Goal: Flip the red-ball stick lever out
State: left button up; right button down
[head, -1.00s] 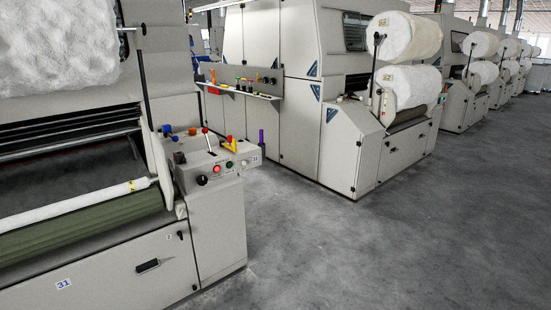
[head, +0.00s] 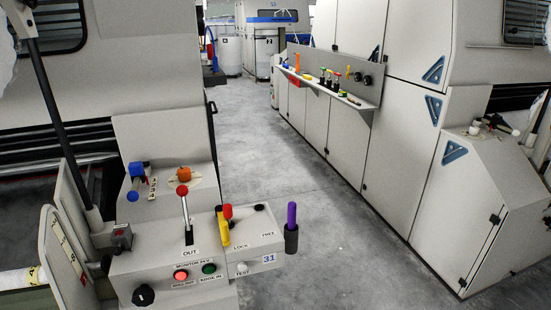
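The red-ball stick lever (head: 185,213) stands on the top of the control box at the lower left of the head view. It has a red ball on a thin metal rod that rises from a dark slot. The rod leans slightly back, away from the OUT label (head: 190,253) in front of the slot. The control box (head: 150,272) also carries a lit red button (head: 181,276), a green button (head: 209,268) and a black knob (head: 144,295). Neither of my grippers is in view.
A yellow handle (head: 223,228), a red knob (head: 228,211) and a purple handle (head: 291,216) stand right of the lever. Behind it are an orange knob (head: 184,174) and a blue fitting (head: 137,170). Grey floor (head: 350,260) is clear to the right.

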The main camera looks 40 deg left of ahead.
aim_at(181, 191)
jog(key=i+z, duration=0.1)
jog(key=i, duration=1.2)
jog(key=i+u, duration=0.35)
jog(key=u, duration=0.15)
jog(key=i+l+u, duration=0.2)
jog(key=u, duration=0.25)
jog(key=i+u, duration=0.15)
jog(key=u, duration=0.3)
jog(key=i+u, duration=0.15)
jog(key=u, duration=0.35)
jog(key=i+l+u, duration=0.1)
jog(key=u, duration=0.35)
jog(key=i+l+u, duration=0.2)
jog(key=u, duration=0.25)
jog(key=i+l+u, duration=0.1)
jog(key=u, duration=0.4)
jog(key=l, duration=0.05)
